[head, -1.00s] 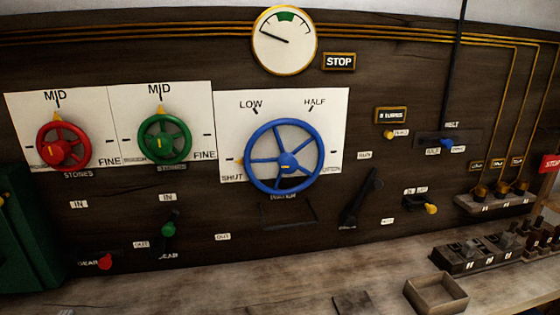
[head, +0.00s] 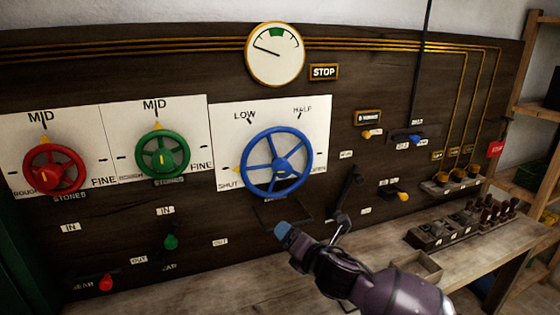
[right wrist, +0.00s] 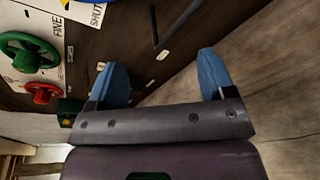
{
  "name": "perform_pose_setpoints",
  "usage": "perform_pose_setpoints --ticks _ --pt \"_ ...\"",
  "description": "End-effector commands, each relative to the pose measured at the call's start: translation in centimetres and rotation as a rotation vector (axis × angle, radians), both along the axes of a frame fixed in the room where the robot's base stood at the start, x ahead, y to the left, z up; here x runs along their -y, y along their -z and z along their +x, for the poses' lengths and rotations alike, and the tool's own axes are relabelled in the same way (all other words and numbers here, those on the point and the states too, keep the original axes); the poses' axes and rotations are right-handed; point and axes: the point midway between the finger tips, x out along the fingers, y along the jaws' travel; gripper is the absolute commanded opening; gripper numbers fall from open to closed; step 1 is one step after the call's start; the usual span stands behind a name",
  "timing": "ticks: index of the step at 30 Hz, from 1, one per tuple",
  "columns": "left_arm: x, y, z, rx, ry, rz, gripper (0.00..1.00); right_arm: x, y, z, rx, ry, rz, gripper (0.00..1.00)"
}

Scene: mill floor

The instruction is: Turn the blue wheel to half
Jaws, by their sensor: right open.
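The blue wheel (head: 273,163) is mounted on a white plate (head: 317,112) marked SHUT, LOW and HALF. A yellow pointer (head: 237,170) shows at its left rim, by SHUT. My right gripper (head: 312,230) is below and slightly right of the wheel, apart from it. In the right wrist view the gripper (right wrist: 162,78) is open and empty, its two blue fingertips wide apart. Only a sliver of the wheel shows at that view's top edge. My left gripper is not in view.
Red (head: 55,169) and green (head: 162,154) wheels are to the left. A black lever (head: 350,190) stands near my right gripper. A dial (head: 275,54) is above the blue wheel. A small wooden tray (head: 425,267) and switch blocks (head: 440,232) sit on the bench.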

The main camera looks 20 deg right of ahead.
Motion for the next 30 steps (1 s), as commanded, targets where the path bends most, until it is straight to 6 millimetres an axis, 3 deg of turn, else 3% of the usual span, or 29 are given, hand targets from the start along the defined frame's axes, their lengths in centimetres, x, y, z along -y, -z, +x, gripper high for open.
perform_pose_setpoints --ticks 1,6,12,20,30 --pt "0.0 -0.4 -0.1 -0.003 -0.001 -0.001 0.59 0.3 -2.3 1.1 0.051 -0.014 -0.155 0.76" --pt "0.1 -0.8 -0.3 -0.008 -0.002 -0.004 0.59 1.3 -7.6 3.5 0.178 -0.018 -0.608 0.76" --pt "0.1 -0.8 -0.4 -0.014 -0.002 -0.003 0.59 2.2 -11.1 4.8 0.252 0.003 -0.904 0.76" --pt "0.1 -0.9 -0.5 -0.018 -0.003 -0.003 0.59 2.3 -11.8 6.4 0.264 0.010 -0.968 0.76" --pt "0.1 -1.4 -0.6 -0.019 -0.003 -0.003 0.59 2.0 -11.8 11.4 0.263 0.009 -0.962 0.76"
